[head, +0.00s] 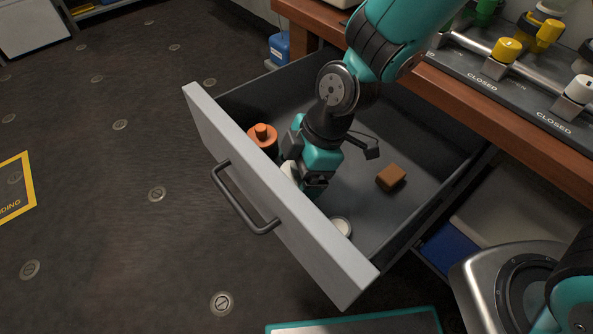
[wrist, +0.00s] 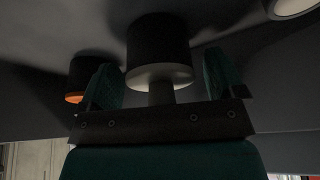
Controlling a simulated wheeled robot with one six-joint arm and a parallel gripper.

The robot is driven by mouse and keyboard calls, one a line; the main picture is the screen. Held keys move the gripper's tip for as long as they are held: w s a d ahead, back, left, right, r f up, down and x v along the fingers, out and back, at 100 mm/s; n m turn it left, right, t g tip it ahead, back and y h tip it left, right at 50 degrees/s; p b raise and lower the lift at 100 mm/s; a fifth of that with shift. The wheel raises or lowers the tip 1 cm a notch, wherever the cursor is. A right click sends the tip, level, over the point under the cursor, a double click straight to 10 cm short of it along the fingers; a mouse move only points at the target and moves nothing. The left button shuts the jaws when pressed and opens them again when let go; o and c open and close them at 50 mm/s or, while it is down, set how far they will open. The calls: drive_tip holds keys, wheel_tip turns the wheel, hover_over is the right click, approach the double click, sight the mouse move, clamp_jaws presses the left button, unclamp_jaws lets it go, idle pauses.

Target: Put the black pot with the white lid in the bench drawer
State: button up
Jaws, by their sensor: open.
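The bench drawer (head: 282,200) is pulled open, and my gripper (head: 303,180) is down inside it behind the front panel. In the wrist view the black pot (wrist: 158,40) with its white lid (wrist: 158,76) stands on the drawer floor. My gripper's fingers (wrist: 163,82) are spread on either side of the lid and knob, with gaps showing. The gripper is open. In the head view a bit of the white lid (head: 290,170) shows beside the gripper; the pot's body is hidden by the drawer front and gripper.
A pot with an orange lid (head: 263,138) stands left of the gripper in the drawer. A brown block (head: 391,178) and a white round thing (head: 341,227) are to the right. The bench (head: 500,110) with valves overhangs the drawer's back.

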drive_tip(key=s+p+v, duration=0.1)
drive_tip(key=p+v, duration=0.1)
drive_tip(key=v, duration=0.9)
drive_tip(key=s+d+r+m, duration=0.7)
drive_tip(key=s+r+m, duration=0.2)
drive_tip(key=r+m, duration=0.2)
drive_tip(key=shift+s+d+r+m+t, duration=0.15)
drive_tip(key=shift+s+m+t, duration=0.2)
drive_tip(key=shift+m, duration=0.85)
